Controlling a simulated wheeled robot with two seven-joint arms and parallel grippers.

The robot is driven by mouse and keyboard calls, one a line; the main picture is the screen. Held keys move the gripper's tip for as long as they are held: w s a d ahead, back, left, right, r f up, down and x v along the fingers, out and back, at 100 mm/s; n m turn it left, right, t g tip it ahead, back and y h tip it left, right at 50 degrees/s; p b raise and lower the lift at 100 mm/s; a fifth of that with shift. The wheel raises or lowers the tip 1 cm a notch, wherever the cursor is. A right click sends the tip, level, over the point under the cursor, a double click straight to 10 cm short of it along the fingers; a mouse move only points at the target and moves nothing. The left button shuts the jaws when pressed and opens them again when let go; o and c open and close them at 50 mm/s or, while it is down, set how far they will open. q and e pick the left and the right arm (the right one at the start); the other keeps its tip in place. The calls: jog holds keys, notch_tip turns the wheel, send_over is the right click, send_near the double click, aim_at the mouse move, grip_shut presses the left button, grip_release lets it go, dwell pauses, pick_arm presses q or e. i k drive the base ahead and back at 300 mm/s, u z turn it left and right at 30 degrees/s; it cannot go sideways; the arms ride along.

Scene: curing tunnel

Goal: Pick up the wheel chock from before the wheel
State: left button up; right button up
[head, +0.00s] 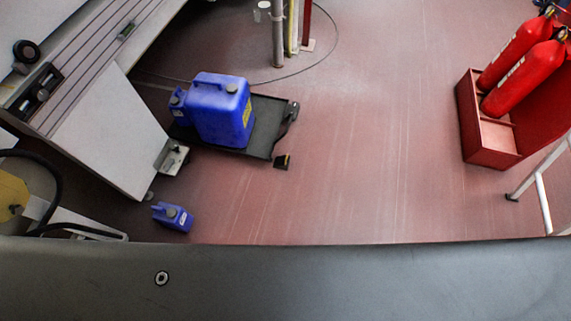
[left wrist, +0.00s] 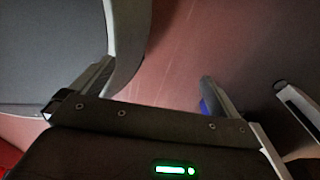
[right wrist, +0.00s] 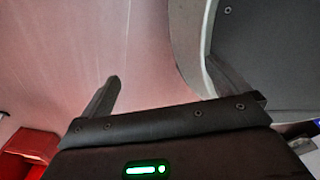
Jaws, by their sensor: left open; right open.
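The wheel chock (head: 282,161) is a small black wedge with a yellow mark. It lies on the reddish floor in the head view, just off the near right corner of a low black dolly (head: 262,143). The dolly's wheels are hard to make out. My left gripper (left wrist: 160,90) is open and empty in the left wrist view, with floor between its fingers. My right gripper (right wrist: 165,88) is open and empty in the right wrist view. Neither gripper shows in the head view, and I cannot make out the chock in either wrist view.
A large blue canister (head: 220,108) and a smaller one (head: 178,104) stand on the dolly. A small blue bottle (head: 173,216) is on the floor nearer me. A grey machine (head: 108,130) is at left. Red extinguishers (head: 527,78) stand in a red box at right. The middle floor is clear.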

aim_at(283, 162)
jog(key=z, duration=0.9)
jog(key=i, duration=4.8)
jog(key=u, duration=4.85)
jog(key=i, duration=1)
jog(key=u, duration=0.05)
